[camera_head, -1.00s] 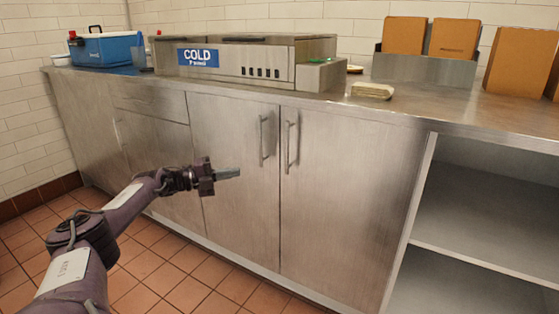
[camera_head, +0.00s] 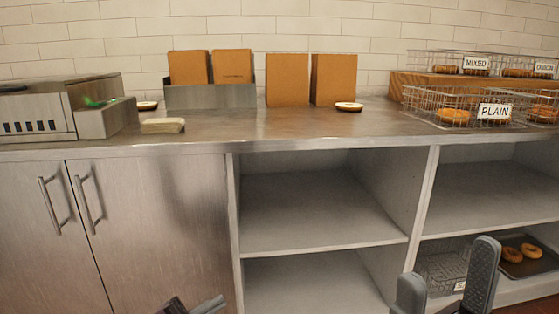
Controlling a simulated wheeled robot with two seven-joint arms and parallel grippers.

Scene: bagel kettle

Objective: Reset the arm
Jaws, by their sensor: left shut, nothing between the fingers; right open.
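My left gripper (camera_head: 208,305) shows only in part at the bottom edge of the head view, in front of the steel cabinet doors. It is shut with nothing in it. My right gripper (camera_head: 446,280) shows at the bottom right, its two grey fingers apart and empty, in front of the open shelves. The rest of both arms is out of view. Neither gripper is seen touching anything.
The steel counter (camera_head: 260,130) holds a cold unit (camera_head: 35,112), brown boxes (camera_head: 287,80) and a pale block (camera_head: 162,126). Wire baskets with bagels (camera_head: 455,105) stand at right. Open shelves (camera_head: 300,215) lie below; a tray with bagels (camera_head: 530,262) is low right.

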